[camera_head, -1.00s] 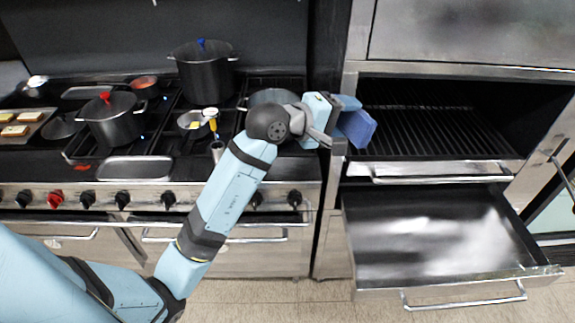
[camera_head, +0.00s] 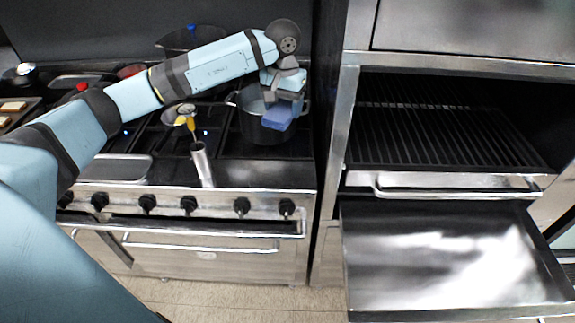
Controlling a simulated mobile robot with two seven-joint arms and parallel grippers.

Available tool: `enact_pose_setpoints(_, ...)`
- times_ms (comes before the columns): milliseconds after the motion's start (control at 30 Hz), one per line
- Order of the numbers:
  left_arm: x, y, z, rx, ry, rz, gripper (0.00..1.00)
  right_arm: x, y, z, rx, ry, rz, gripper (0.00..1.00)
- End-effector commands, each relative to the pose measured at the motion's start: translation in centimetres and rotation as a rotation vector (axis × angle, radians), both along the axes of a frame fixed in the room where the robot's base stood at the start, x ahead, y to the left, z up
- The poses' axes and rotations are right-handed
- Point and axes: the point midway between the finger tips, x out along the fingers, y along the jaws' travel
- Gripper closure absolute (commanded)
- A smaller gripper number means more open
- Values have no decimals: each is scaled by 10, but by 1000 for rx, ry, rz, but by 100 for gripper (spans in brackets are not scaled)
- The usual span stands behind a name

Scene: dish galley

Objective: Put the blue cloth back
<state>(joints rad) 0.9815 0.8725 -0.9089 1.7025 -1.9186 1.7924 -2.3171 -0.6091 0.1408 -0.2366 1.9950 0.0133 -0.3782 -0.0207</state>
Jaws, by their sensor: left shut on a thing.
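The blue cloth (camera_head: 279,117) is a folded blue piece hanging from my left gripper (camera_head: 284,96). My left gripper points down and is shut on the cloth. In the picture the cloth overlaps the front of a dark pot (camera_head: 262,130) at the right end of the stove; I cannot tell whether it touches the pot. My right gripper is not in view.
The stove (camera_head: 262,173) holds several pots and pans. A metal cylinder (camera_head: 202,165) stands near its front edge, by a small pan with a yellow-handled tool (camera_head: 191,126). At right are an open grill compartment (camera_head: 430,138) and a pulled-out empty drawer (camera_head: 450,262).

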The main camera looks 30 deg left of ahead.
Motion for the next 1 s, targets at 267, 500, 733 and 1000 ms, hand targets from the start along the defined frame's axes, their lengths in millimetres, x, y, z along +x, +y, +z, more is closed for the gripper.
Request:
enact_pose_setpoints(267, -2, 0, -69, 0, 7, 0, 63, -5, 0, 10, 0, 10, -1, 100)
enact_pose_setpoints(500, -1, -1, -128, -2, 4, 0, 63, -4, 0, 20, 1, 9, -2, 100)
enact_pose_setpoints(733, -1, 0, -151, 0, 1, 0, 63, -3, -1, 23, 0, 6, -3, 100)
enact_pose_setpoints(1000, -1, -1, -184, -2, 3, 1, 63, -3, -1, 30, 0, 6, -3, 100)
